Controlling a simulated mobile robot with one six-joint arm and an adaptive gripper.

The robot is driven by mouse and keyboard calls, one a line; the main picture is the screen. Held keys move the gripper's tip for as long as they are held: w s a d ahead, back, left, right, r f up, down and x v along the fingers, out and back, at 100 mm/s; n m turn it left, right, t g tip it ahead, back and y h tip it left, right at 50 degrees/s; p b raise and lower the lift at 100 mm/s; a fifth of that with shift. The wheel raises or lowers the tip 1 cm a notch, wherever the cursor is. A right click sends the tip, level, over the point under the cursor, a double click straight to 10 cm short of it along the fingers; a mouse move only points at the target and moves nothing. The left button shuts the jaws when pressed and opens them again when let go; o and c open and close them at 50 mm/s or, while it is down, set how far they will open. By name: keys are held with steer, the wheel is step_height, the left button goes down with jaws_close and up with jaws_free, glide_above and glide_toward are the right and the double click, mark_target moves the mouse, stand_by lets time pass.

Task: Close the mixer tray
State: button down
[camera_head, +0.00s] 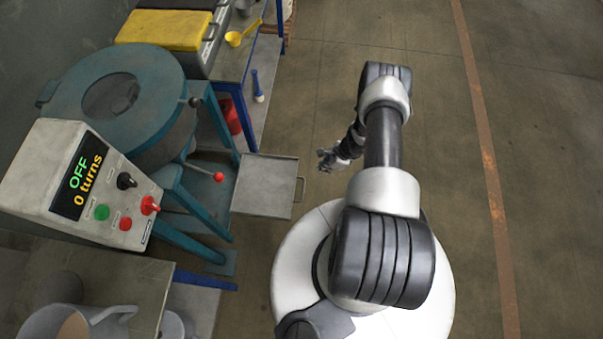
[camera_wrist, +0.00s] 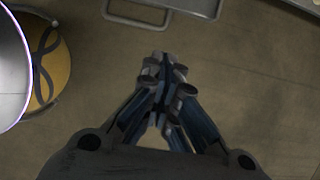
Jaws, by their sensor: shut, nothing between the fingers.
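The mixer (camera_head: 118,98) is a teal round drum on teal legs at the left in the head view. Its grey mixer tray (camera_head: 265,186) sticks out to the right from under the drum, pulled open, with a handle (camera_head: 300,189) on its right edge. The tray's handle also shows at the top of the wrist view (camera_wrist: 137,18). My gripper (camera_head: 328,160) is to the right of the tray and apart from it. In the wrist view my gripper (camera_wrist: 165,75) is shut and empty, with the floor behind it.
The control box (camera_head: 80,185) reads "OFF, 0 turns". A red-knobbed lever (camera_head: 217,177) sits left of the tray. A blue-legged table with a yellow-lidded box (camera_head: 165,30) stands behind. A bench with a jug (camera_head: 75,322) is at lower left. Floor to the right is clear.

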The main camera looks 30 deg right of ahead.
mark_target(305, 179)
steer(key=b+x, duration=0.1)
steer(key=x, duration=0.2)
steer(key=a+b+x, duration=0.1)
steer(key=b+x, duration=0.1)
steer(key=x, duration=0.2)
steer(key=w+b+x, duration=0.1)
steer(key=b+x, duration=0.1)
steer(key=x, duration=0.2)
steer(key=shift+a+r, duration=0.2)
steer(key=shift+a, duration=0.15)
steer(key=shift+w+a, duration=0.4)
steer(key=shift+a, duration=0.25)
steer(key=shift+r, duration=0.1)
